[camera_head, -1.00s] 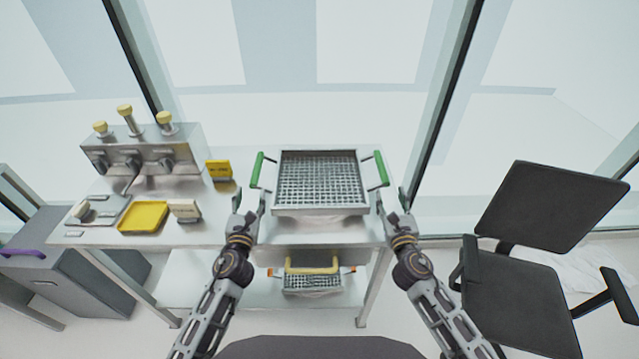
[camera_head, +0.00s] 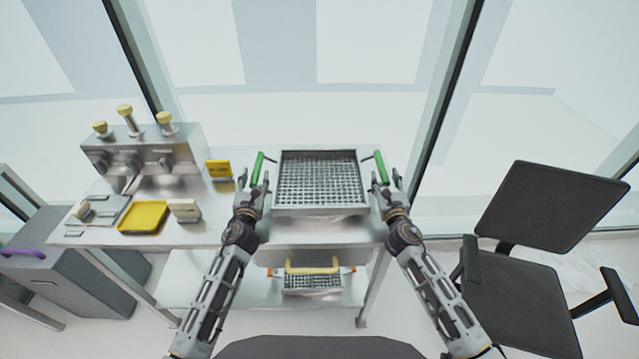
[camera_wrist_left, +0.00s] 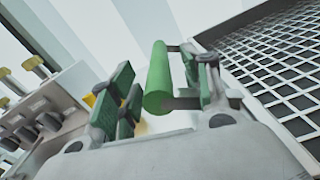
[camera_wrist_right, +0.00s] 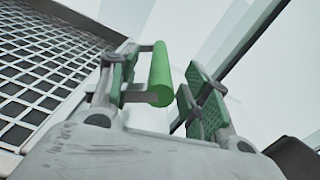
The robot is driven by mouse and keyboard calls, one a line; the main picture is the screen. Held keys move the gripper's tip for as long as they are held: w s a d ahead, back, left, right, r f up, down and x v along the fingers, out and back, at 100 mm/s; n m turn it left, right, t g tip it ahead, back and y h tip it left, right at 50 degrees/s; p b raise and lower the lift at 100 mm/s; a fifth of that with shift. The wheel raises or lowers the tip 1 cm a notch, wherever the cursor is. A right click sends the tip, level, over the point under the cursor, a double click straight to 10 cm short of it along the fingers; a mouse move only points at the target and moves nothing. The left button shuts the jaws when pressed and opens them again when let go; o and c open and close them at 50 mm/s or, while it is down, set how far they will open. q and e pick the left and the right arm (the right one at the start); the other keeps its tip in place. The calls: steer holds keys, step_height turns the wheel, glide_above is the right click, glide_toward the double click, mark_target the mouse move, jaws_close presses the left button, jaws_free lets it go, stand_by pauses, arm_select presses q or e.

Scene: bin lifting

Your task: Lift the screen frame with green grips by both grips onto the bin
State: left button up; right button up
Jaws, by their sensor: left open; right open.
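The screen frame (camera_head: 319,211), a grey tray with a wire mesh, sits on the metal table. It has a green grip on its left (camera_head: 257,168) and one on its right (camera_head: 381,167). My left gripper (camera_head: 254,186) is open, and in the left wrist view the left green grip (camera_wrist_left: 158,78) lies between its fingers. My right gripper (camera_head: 388,184) is open, and in the right wrist view the right green grip (camera_wrist_right: 160,75) lies between its fingers. Neither gripper is closed on its grip. What lies under the frame is mostly hidden.
A steel unit with yellow knobs (camera_head: 142,150), a yellow tray (camera_head: 143,217) and small signs stand on the table's left. A smaller mesh basket with a yellow handle (camera_head: 312,267) is on the lower shelf. A black chair (camera_head: 530,270) stands at right.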

arm_select(q)
steer(key=shift+w, duration=1.2)
arm_select(e)
steer(key=shift+w, duration=1.2)
arm_select(q)
steer(key=shift+c, duration=0.4)
arm_select(e)
steer(key=shift+c, duration=0.4)
arm_select(q)
jaws_close()
arm_select(e)
jaws_close()
arm_select(q)
steer(key=shift+r, duration=0.1)
arm_select(e)
steer(key=shift+r, duration=0.1)
